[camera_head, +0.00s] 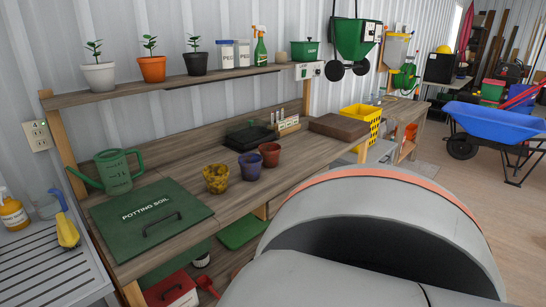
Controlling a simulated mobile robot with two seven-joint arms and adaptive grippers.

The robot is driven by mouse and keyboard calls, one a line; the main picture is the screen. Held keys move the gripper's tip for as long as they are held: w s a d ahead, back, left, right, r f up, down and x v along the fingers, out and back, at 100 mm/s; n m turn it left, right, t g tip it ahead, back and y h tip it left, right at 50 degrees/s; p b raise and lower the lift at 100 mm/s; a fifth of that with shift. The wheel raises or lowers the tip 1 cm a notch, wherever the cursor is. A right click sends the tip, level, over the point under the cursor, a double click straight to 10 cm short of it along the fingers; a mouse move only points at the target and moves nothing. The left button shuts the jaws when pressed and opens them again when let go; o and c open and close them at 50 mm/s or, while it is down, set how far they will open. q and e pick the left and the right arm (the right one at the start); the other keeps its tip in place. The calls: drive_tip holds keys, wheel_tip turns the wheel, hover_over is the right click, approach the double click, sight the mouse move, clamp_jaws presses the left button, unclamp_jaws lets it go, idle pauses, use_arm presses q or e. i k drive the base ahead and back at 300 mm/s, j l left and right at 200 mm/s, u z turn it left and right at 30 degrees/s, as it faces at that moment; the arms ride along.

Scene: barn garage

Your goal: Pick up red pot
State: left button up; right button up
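A small dark red pot (269,154) stands upright on the wooden potting bench (290,163), near the bench's front edge. A purple-blue pot (250,166) stands just to its left and nearer, close to it or touching. A mottled yellow pot (215,178) stands farther left. Neither of my grippers is in view. A large grey rounded form with an orange rim fills the lower right and hides part of the floor.
A green potting soil lid (140,225) and green watering can (113,170) occupy the bench's left. A black tray (250,137) and labelled rack (287,126) stand behind the pots. A shelf (130,90) with potted plants runs above. A blue wheelbarrow (495,120) is at right.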

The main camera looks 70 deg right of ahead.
sight(270, 156)
drive_tip(key=k+l, duration=0.1)
drive_tip(key=l, duration=0.55)
drive_tip(key=k+l, duration=0.15)
drive_tip(key=l, duration=0.45)
drive_tip(key=k+l+z, duration=0.1)
drive_tip(key=l, duration=0.55)
drive_tip(key=k+l, duration=0.1)
drive_tip(key=l, duration=1.15)
drive_tip(key=k+l, duration=0.15)
drive_tip(key=l, duration=0.5)
drive_tip(key=k+z, duration=0.05)
